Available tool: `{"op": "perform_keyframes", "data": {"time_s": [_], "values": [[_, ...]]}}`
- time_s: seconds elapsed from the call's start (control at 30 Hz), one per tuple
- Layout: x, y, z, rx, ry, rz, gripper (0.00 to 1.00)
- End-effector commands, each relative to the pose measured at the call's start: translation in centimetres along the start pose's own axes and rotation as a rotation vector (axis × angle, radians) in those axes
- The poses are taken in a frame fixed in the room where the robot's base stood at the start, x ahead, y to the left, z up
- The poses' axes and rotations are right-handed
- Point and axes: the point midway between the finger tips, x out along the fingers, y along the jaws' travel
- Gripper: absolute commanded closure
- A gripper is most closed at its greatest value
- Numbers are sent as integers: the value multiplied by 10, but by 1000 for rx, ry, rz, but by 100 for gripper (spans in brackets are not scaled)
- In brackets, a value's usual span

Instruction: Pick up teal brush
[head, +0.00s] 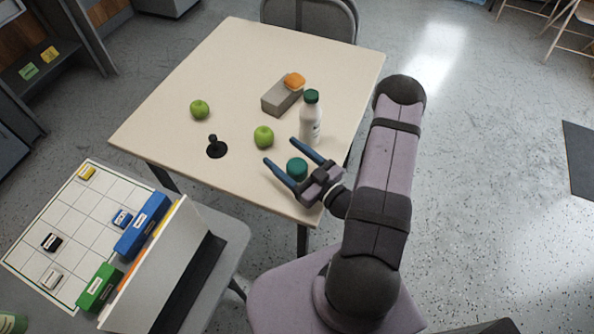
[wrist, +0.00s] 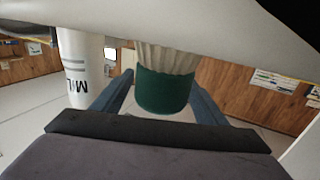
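The teal brush (head: 297,168) stands on the table near its front right corner, seen from above as a round teal top. In the wrist view, which looks upside down, its teal band (wrist: 164,92) and pale ribbed bristles show between the two blue fingers. My gripper (head: 280,150) is open, with one finger on each side of the brush. Gaps show between brush and fingers in the head view; I cannot tell whether either finger touches it.
A white milk bottle (head: 311,120) with a green cap stands just behind my gripper. A green apple (head: 263,136), another apple (head: 199,109), a black knobbed object (head: 216,148) and a grey block (head: 282,97) with an orange piece on it share the table (head: 200,65). The left rear is clear.

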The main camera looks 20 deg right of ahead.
Motion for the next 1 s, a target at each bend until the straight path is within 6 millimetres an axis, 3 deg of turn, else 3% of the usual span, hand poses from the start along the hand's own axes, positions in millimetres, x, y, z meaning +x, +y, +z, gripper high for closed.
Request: {"op": "perform_keyframes", "data": {"time_s": [0.03, 0.2, 0.67, 1.0], "values": [[0, 0, 0, 0, 0, 0, 43], [0, 0, 0, 0, 0, 0, 79], [0, 0, -9, -2, 1, 0, 79], [0, 0, -51, -4, 2, 0, 79]]}}
